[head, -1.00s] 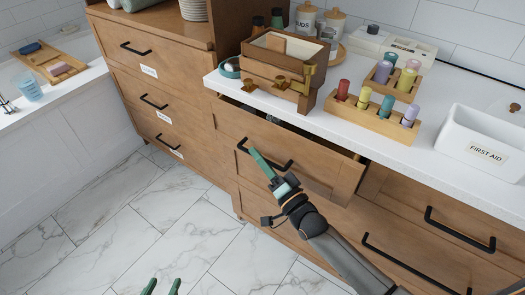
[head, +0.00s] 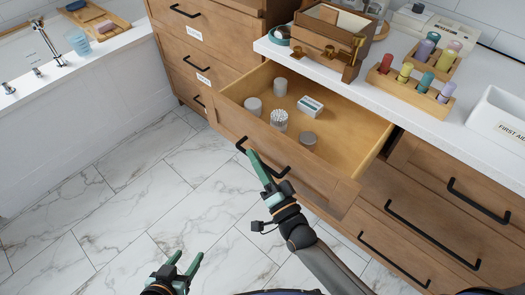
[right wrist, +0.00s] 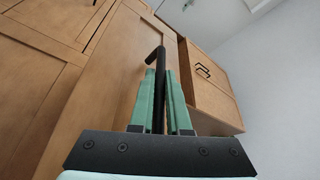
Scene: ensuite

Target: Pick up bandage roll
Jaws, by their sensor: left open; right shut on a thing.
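The top drawer (head: 345,150) under the counter is open, with several small things inside. Among them are two plain pale cylinders, one at the back (head: 280,87) and one at the left (head: 253,104). I cannot tell for sure which is the bandage roll. My right gripper (head: 254,156) is shut on the black drawer handle (head: 280,170); the right wrist view shows the handle (right wrist: 160,75) between the green fingers. My left gripper (head: 187,264) is open and empty, low above the floor, in front of the drawer and apart from it.
The drawer also holds a speckled white cylinder (head: 279,120), a small white and blue box (head: 311,106) and a grey-topped round container (head: 308,140). A wooden box (head: 325,45) and bottle racks (head: 410,90) stand on the counter above. The marble floor (head: 120,200) at left is clear.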

